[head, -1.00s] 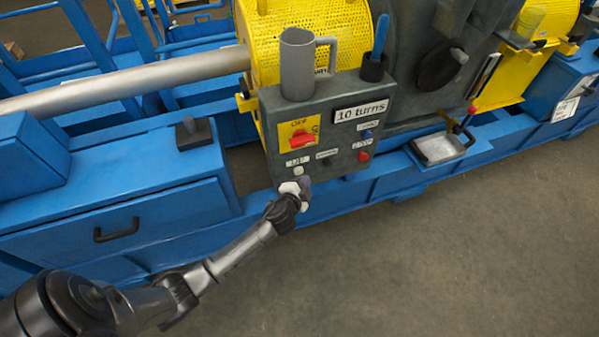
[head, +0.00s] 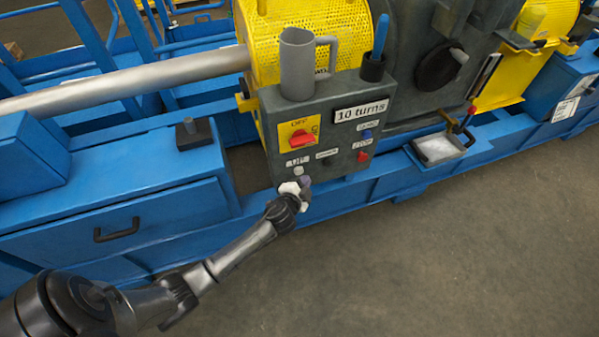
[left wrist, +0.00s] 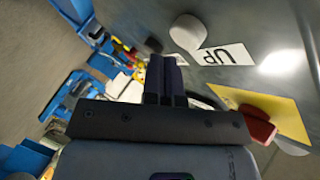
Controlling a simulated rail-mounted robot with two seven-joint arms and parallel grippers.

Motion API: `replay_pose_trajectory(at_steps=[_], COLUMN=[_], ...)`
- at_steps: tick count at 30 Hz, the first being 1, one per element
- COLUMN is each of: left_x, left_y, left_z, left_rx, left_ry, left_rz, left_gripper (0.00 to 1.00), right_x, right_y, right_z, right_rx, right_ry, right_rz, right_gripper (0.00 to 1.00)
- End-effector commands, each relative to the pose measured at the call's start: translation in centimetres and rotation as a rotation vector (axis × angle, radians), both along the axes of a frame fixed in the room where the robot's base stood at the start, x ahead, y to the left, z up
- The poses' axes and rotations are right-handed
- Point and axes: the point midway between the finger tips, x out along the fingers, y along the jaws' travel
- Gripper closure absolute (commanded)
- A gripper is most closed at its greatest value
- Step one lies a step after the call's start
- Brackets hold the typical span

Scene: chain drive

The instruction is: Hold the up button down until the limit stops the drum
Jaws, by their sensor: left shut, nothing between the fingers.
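The up button is a pale round button (head: 298,170) low on the left of the grey control box (head: 335,118). It also shows in the left wrist view as a whitish knob (left wrist: 187,32) beside a white label reading UP (left wrist: 222,55). My left gripper (head: 305,183) is shut and empty, just below the button in the head view. In the left wrist view its dark fingertips (left wrist: 163,62) appear beside the button with a small gap; contact is not visible. A plate on the box reads 10 turns (head: 361,111). My right gripper is not in view.
A red rotary switch on a yellow plate (head: 298,131) sits above the button. Blue (head: 367,135) and red (head: 363,157) buttons are to its right. A grey mug (head: 297,70) stands on the box. The floor in front is clear.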

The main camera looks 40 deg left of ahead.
Motion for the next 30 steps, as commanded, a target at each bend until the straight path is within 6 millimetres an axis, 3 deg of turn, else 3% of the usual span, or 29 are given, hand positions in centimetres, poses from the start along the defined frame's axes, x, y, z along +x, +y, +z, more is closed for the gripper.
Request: replay_pose_trajectory(at_steps=[30], left_x=[0.41], left_y=[0.77], left_z=[0.03], left_rx=[-0.001], left_ry=[0.000], left_rz=[0.000], left_gripper=[1.00], right_x=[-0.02], right_y=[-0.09], right_z=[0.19], right_rx=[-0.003], right_ry=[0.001], right_rz=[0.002], right_gripper=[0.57])
